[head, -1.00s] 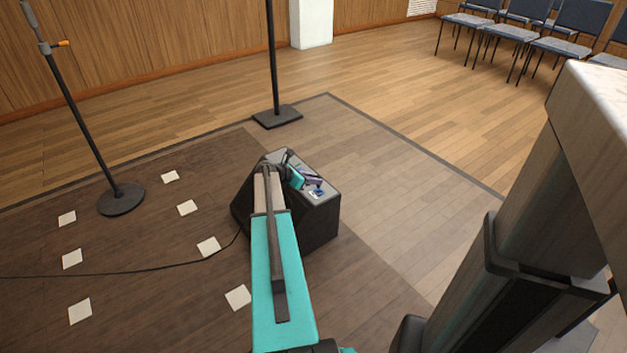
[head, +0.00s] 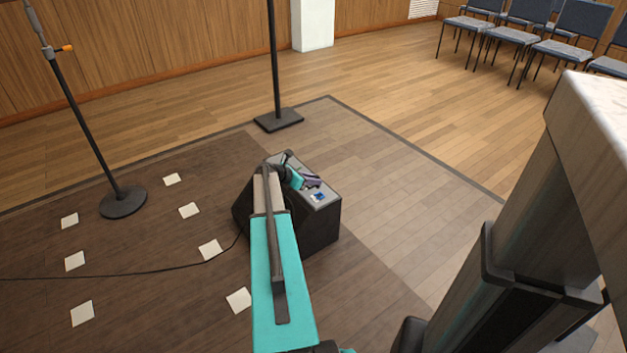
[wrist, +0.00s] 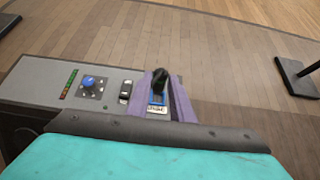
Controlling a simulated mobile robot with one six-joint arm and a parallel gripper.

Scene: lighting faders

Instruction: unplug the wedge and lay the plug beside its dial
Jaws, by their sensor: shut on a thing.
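The wedge (head: 318,228) is a black floor box with a grey panel on top, and my arm reaches over it. A blue dial (wrist: 88,82) sits on the panel; it also shows in the head view (head: 319,197). My gripper (wrist: 161,98) has purple fingers on either side of a black plug (wrist: 160,80), and it is shut on the plug. A blue and white label shows on the panel below the plug. I cannot tell whether the plug is still in its socket. In the head view my arm mostly hides the plug.
A black switch (wrist: 125,91) and a strip of coloured lights (wrist: 69,84) flank the dial. A cable (head: 150,271) runs left from the wedge across the floor. Two stands (head: 123,203) (head: 278,119) rise behind it. Chairs (head: 515,45) stand far right.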

